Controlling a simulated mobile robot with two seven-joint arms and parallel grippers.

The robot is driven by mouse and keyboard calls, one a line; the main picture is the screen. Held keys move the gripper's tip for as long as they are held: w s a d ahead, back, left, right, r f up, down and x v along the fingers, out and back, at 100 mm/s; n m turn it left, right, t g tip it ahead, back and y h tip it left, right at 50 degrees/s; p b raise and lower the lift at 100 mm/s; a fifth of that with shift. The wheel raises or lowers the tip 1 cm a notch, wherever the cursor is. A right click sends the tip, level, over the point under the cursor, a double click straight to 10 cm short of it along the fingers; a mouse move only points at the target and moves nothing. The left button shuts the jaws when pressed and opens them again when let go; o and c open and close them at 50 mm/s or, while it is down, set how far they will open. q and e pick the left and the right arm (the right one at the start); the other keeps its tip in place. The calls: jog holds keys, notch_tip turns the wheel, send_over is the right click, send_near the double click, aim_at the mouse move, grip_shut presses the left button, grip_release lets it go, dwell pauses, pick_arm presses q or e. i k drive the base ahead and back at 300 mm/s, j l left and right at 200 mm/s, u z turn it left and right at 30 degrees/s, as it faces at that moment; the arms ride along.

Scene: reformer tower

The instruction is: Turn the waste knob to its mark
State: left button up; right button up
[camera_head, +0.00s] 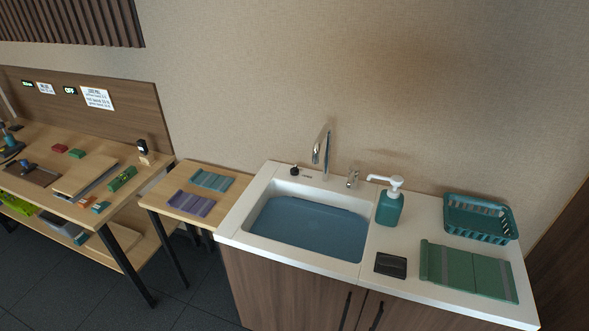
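A small black knob (294,170) stands on the white rim at the back left corner of the sink, likely the waste knob. Small dark marking shows just right of it, too small to read. The sink basin (304,222) holds bluish water. A tall chrome faucet (325,150) and a short chrome lever (352,179) stand to the right of the knob. The knob's pointer and its mark are too small to make out. Neither of my grippers is in view.
A small wooden table with cloths (205,188) and a cluttered workbench (60,140) are left.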

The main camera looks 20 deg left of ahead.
aim_at(294, 171)
jog(key=i+j+u, duration=0.2)
jog(key=i+j, duration=0.35)
jog(key=j, duration=0.25)
jog(key=i+j+u, duration=0.2)
jog(key=i+j, duration=0.4)
jog(key=j, duration=0.15)
